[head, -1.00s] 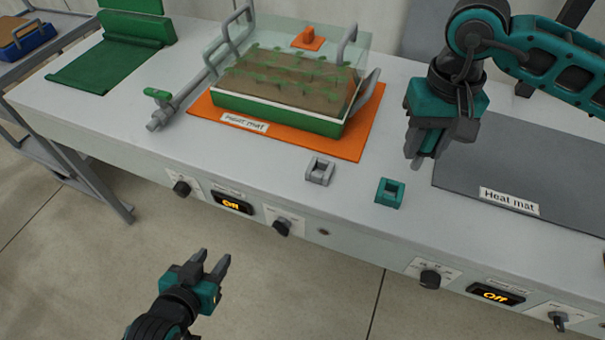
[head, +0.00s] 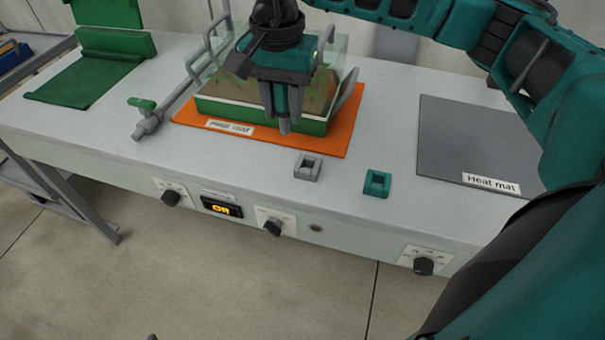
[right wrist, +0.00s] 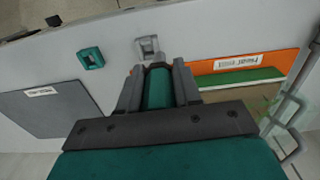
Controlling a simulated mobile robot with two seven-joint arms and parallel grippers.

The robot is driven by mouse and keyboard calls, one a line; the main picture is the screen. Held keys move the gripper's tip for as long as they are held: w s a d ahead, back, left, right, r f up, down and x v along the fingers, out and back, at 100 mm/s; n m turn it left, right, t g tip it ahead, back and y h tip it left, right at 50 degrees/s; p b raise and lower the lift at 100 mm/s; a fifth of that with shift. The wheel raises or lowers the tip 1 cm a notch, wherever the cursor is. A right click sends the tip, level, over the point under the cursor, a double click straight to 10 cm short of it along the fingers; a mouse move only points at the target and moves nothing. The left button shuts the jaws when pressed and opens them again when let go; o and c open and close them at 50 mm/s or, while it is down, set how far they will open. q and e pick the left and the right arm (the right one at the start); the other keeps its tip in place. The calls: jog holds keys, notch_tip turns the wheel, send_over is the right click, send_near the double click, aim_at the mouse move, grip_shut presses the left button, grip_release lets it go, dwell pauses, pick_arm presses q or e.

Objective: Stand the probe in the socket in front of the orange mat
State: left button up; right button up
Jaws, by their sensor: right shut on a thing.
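My right gripper (head: 283,118) is shut on the probe and holds it in the air over the front of the orange mat (head: 335,146). In the right wrist view the probe's teal body (right wrist: 158,88) sits between the two fingers; much of it is hidden in the head view. The grey socket (head: 308,167) stands on the bench in front of the orange mat, empty, a little right of and nearer than the gripper. It also shows in the right wrist view (right wrist: 148,46). Only a dark tip, perhaps of my left gripper, shows at the head view's bottom edge.
A teal socket (head: 377,183) stands to the right, near the grey heat mat (head: 465,150). A planted tray (head: 215,108) under a clear cover with handles sits on the orange mat. A green-handled valve pipe (head: 148,125) lies at left. Bench around the sockets is clear.

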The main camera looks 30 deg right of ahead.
jog(key=d+r+m+b, duration=0.15)
jog(key=r+m, duration=0.25)
jog(key=m, duration=0.5)
jog(key=d+r+m+b, duration=0.1)
jog(key=d+r+m, duration=0.2)
jog(key=m, duration=0.6)
jog(key=f+b, duration=0.1)
jog(key=f, duration=0.5)
jog(key=f+b, duration=0.1)
jog(key=f, duration=0.6)
jog(key=f+b, duration=0.1)
jog(key=f, duration=0.5)
jog(key=shift+s+f+b, duration=0.3)
pick_arm(q)
jog(key=shift+w+d+f+h, duration=0.4)
jog(key=shift+w+d+f, duration=0.55)
jog(key=shift+d+f, duration=0.15)
